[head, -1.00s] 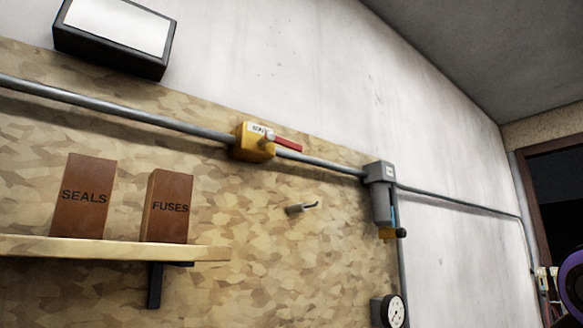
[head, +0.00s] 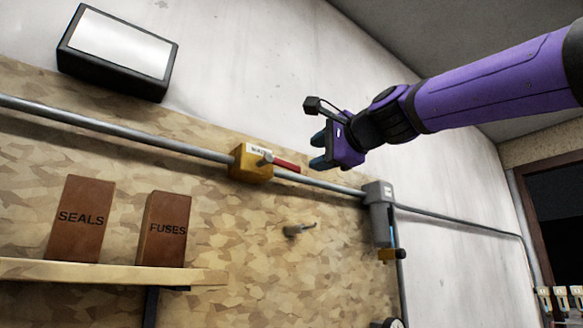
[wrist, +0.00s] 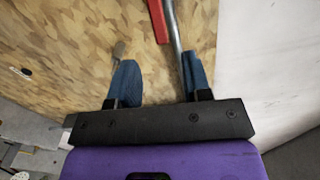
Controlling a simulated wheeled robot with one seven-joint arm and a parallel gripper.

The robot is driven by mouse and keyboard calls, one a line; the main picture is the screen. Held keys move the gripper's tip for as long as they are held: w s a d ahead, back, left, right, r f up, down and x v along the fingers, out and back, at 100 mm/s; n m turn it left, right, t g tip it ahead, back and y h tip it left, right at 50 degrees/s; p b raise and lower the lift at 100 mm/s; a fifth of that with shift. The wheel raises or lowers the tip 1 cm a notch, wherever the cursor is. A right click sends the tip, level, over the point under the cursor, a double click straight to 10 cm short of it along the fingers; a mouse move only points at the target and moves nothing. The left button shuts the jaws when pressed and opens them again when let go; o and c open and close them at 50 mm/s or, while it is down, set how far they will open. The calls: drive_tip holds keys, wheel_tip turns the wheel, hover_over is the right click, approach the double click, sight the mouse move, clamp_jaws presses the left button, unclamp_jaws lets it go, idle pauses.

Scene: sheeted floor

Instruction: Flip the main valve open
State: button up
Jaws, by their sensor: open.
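The main valve (head: 251,164) is a yellow block with a white label, set on a grey pipe along the wall. Its red lever (head: 286,166) points right, lying along the pipe. In the wrist view the red lever (wrist: 158,20) shows at the top, beside the pipe. My gripper (head: 317,152) is open and empty, with blue fingers pointing left. In the head view it appears just above and right of the lever's end. In the wrist view the fingers (wrist: 156,80) are apart, with board showing between them and the lever beyond their tips.
A grey unit (head: 378,208) hangs on the pipe to the right. A hook (head: 299,229) sticks out of the board below. A shelf (head: 110,272) at lower left holds two brown boxes marked SEALS (head: 80,218) and FUSES (head: 163,229). A black-framed panel (head: 117,52) is above.

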sight(293, 166)
drive_tip(key=x, duration=0.9)
drive_tip(key=shift+w+a+f, duration=0.1)
drive_tip(key=shift+w+a, duration=0.1)
drive_tip(key=shift+w, duration=0.1)
clamp_jaws()
